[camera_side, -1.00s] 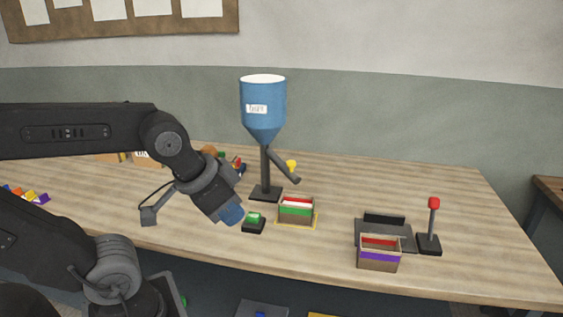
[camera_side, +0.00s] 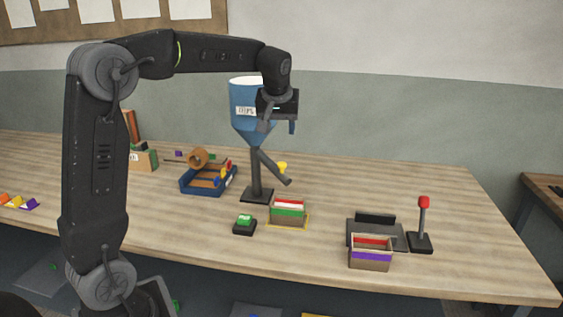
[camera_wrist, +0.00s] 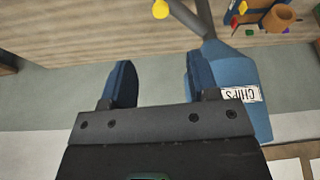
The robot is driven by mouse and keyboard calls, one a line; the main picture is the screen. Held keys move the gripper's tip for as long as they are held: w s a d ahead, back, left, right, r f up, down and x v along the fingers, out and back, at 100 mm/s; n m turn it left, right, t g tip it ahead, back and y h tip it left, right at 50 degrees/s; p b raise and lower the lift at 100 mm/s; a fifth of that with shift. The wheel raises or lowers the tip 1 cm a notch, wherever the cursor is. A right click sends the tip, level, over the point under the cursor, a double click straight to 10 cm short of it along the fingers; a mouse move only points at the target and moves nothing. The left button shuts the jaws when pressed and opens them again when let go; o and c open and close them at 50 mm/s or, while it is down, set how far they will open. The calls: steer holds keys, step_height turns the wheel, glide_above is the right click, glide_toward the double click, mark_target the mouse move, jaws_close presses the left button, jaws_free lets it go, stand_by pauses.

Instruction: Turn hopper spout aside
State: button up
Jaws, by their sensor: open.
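The blue hopper (camera_side: 245,108) with a white label stands on a dark post, partly hidden behind my gripper in the side view. Its grey spout (camera_side: 274,168) slopes down to the right, with the spout's end above the box with the green stripe (camera_side: 288,213). A yellow knob (camera_side: 282,166) is by the spout. My gripper (camera_side: 278,127) is open and empty, raised at the hopper's right side. In the wrist view, the open fingers (camera_wrist: 162,80) point towards the table; the hopper (camera_wrist: 238,72) is right beside the right finger, and the knob (camera_wrist: 160,9) and spout (camera_wrist: 188,16) are beyond them.
A green button (camera_side: 244,221) sits left of the striped box. A red-topped lever (camera_side: 423,205) and a purple-striped box (camera_side: 370,257) stand at the right. A blue tray (camera_side: 207,184) with a brown roll is left of the hopper. The table's far right is clear.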

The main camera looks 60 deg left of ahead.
mark_target(282, 163)
steer(key=x, duration=1.4)
steer(key=shift+w+a+r, duration=0.1)
steer(key=shift+w+a, duration=0.05)
jaws_close()
